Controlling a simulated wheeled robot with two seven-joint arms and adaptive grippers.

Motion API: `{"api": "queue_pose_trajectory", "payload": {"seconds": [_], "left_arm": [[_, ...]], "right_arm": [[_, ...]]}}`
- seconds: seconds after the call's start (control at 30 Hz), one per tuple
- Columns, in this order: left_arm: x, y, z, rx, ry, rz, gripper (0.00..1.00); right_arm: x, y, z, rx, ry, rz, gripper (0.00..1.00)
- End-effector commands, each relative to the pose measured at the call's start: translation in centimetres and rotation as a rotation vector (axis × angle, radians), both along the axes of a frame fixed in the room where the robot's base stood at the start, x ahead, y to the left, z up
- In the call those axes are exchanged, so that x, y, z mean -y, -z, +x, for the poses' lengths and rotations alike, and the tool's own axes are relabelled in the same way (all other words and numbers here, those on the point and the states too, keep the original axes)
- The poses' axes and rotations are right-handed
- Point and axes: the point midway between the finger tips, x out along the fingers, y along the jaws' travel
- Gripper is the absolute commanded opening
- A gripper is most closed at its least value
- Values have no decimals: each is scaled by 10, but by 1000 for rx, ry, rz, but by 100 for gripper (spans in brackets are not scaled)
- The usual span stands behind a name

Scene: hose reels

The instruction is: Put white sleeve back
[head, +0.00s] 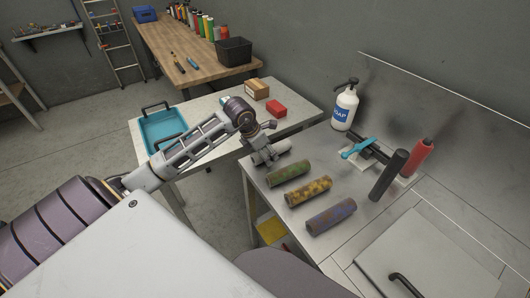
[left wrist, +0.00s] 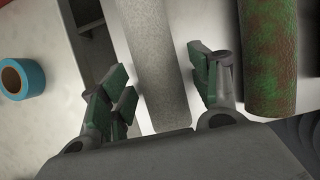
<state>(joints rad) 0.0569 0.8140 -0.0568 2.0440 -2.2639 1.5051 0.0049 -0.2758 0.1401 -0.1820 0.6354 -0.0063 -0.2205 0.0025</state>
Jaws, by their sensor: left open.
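The white sleeve (head: 279,147) lies on the steel worktop, at the far end of a row of sleeves. It also shows in the left wrist view (left wrist: 156,60), running between my fingers. My left gripper (head: 262,156) is open at the sleeve, with a finger on each side of it (left wrist: 160,88). I cannot tell whether the fingers touch it. The green mottled sleeve (head: 288,173) lies just to the right of the fingers in the left wrist view (left wrist: 269,55). My right gripper is not in view.
Yellow (head: 308,191) and purple (head: 331,215) sleeves lie nearer me. A teal tray (head: 163,128) and red box (head: 276,108) sit left.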

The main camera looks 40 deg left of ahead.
Motion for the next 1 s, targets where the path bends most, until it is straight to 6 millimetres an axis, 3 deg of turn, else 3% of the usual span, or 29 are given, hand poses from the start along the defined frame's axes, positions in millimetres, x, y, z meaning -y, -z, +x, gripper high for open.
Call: {"api": "queue_pose_trajectory", "payload": {"seconds": [0.57, 0.8, 1.0], "left_arm": [[-11, -67, -25, 2, 0, 3, 62], [-16, -96, -37, 1, -1, 3, 62], [-18, -108, -42, 0, 0, 1, 62]], "right_arm": [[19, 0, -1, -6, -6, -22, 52], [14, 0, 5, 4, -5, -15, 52], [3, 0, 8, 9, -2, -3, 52]]}}
